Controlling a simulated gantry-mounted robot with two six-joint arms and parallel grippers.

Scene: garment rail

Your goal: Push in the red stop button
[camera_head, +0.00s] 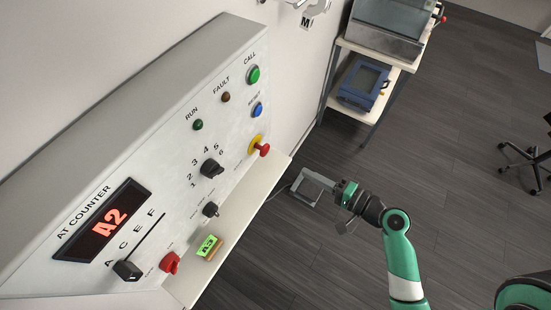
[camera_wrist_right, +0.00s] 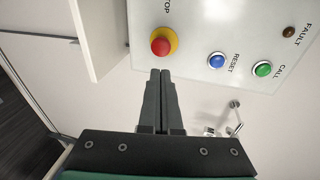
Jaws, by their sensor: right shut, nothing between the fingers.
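The red stop button (camera_head: 264,150) sits on a yellow collar at the right edge of the sloping control panel (camera_head: 150,160) and stands out from it. It also shows in the right wrist view (camera_wrist_right: 160,46), just beyond my fingertips. My right gripper (camera_head: 338,188) is to the right of and below the button in the head view, apart from the panel. In the right wrist view its two dark fingers (camera_wrist_right: 160,73) are together, with nothing between them. They do not visibly touch the button. My left gripper is out of view.
The green call button (camera_head: 254,75) and blue reset button (camera_head: 257,110) are near the stop button. Rotary knobs (camera_head: 211,168), a slider (camera_head: 127,270) and a red control (camera_head: 170,263) are on the panel. A ledge (camera_head: 250,205) runs below. A shelf (camera_head: 355,107) stands behind.

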